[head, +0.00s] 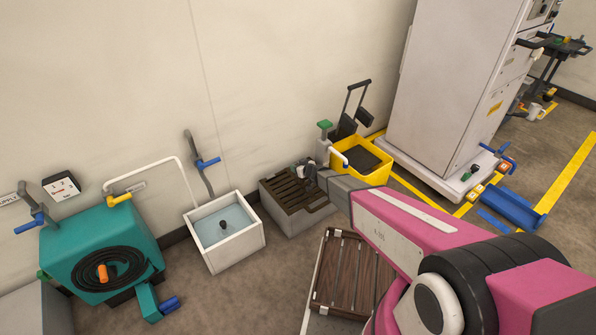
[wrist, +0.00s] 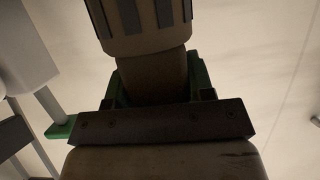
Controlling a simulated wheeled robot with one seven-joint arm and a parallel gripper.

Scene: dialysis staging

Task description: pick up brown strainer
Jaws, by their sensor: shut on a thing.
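The brown strainer (wrist: 145,40) fills the upper middle of the wrist view. It is a brownish round body with dark slots around its wider part and a plainer neck below. My gripper (wrist: 158,88) is shut on that neck, with green finger parts on both sides of it. In the head view my gripper (head: 312,174) is at the end of my pink arm, over the right part of a grey box with a dark slatted top. The strainer is too small and too hidden there to make out clearly.
A white basin of water (head: 243,245) stands left of the grey slatted-top box (head: 290,222). A teal hose unit (head: 75,240) is farther left. A yellow bin (head: 375,178) and a tall white cabinet (head: 440,95) stand right. A brown slatted panel (head: 340,275) lies in front.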

